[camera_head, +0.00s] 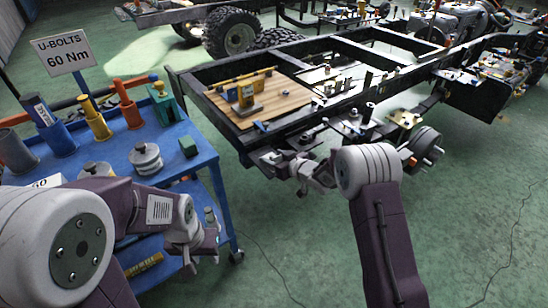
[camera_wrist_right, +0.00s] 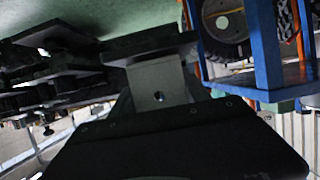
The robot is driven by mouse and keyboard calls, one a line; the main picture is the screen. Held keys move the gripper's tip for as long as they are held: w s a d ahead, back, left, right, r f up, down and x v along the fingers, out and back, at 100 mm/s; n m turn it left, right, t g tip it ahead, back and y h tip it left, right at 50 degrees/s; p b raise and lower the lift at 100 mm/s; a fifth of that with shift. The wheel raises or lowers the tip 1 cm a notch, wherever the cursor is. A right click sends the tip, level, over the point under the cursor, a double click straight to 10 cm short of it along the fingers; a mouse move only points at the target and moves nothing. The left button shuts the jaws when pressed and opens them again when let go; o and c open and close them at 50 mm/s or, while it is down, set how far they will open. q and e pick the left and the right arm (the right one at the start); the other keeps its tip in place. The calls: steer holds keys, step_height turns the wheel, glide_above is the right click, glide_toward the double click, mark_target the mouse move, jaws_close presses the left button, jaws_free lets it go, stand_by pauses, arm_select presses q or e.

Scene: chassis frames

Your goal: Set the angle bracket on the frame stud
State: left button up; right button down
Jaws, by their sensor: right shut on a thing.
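My right gripper (camera_head: 308,184) is at the near end of the chassis frame (camera_head: 238,138), low beside its front corner. It is shut on a light grey metal plate with a hole, which looks like the angle bracket (camera_wrist_right: 158,84) in the right wrist view. In that view the plate stands against a dark bar; whether they touch I cannot tell. In the head view the bracket is too small and hidden to make out. I cannot single out the frame stud.
The blue cart (camera_head: 185,163) at left carries coloured tool holders, metal weights and a U-BOLTS sign (camera_head: 64,54). A wooden board (camera_head: 285,98) with a yellow-handled tool lies on the frame. A wheel hub (camera_head: 427,145) is right of my right arm.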

stand_by(0.3)
steer(key=shift+c, duration=2.2)
jaws_free()
steer(key=shift+f, duration=0.15)
steer(key=shift+r+p, duration=1.55)
steer(key=shift+r, duration=0.05)
step_height(320, 180, up, 5)
steer(key=p, duration=0.4)
steer(key=shift+p, duration=0.3)
